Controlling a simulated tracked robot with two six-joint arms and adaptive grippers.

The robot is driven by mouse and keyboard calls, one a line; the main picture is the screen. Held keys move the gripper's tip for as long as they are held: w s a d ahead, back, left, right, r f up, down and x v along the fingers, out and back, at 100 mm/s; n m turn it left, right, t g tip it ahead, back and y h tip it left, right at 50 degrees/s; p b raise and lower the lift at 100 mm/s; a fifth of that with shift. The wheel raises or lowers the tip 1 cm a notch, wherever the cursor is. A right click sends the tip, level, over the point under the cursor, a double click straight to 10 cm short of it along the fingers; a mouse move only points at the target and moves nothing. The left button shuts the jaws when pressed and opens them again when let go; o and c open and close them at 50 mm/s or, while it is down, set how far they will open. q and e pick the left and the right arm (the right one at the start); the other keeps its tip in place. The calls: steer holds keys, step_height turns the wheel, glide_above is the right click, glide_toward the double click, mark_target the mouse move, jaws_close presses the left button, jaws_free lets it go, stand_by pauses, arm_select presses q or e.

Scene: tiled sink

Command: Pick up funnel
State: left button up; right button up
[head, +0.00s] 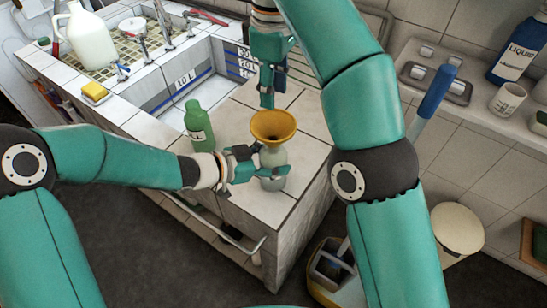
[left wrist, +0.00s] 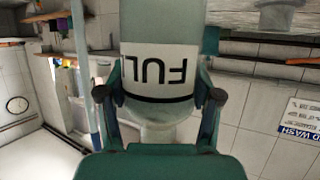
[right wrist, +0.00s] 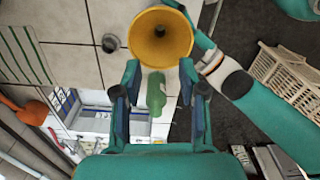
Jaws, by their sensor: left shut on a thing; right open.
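The yellow-orange funnel (head: 273,125) sits mouth up on top of a pale bottle (head: 273,158) at the counter's corner. My left gripper (head: 262,166) is shut around this bottle; in the left wrist view the bottle (left wrist: 160,50) shows a "FUL" label upside down between the fingers. My right gripper (head: 267,98) is open and empty, pointing down just above and behind the funnel. In the right wrist view, the funnel's round mouth (right wrist: 160,37) lies just past the open fingertips, not between them. The funnel's spout is hidden.
A green bottle (head: 199,126) stands on the tiled counter left of the funnel. The sink basin (head: 188,88) is behind it, with a yellow sponge (head: 95,92) and a white jug (head: 88,38) around it. A small round grey object (right wrist: 110,42) lies near the funnel.

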mark_target(274, 137)
steer(key=shift+c, duration=0.5)
steer(key=w+a+f+m+t+y, duration=0.15)
steer(key=w+a+f+m, duration=0.25)
steer(key=m, duration=0.6)
steer(key=s+d+m, duration=0.1)
steer(key=m, duration=0.2)
steer(key=s+d+m+t+y, duration=0.1)
steer(key=s+m, duration=0.1)
steer(key=m, duration=0.2)
steer(key=s+d+m+t, duration=0.1)
steer(key=s+m, duration=0.1)
steer(key=m, duration=0.2)
steer(key=shift+d+r+y, duration=0.15)
steer(key=shift+d+y, duration=0.05)
steer(key=shift+y, duration=0.15)
steer(key=s+d+r+m, duration=0.2)
steer(key=s+d+r, duration=0.1)
steer(key=s+d, duration=0.3)
steer(key=shift+t+y, duration=0.3)
steer(key=shift+t, duration=0.15)
steer(key=x, duration=1.1)
steer(key=shift+w+f, duration=0.15)
steer(key=shift+w, duration=0.05)
jaws_close()
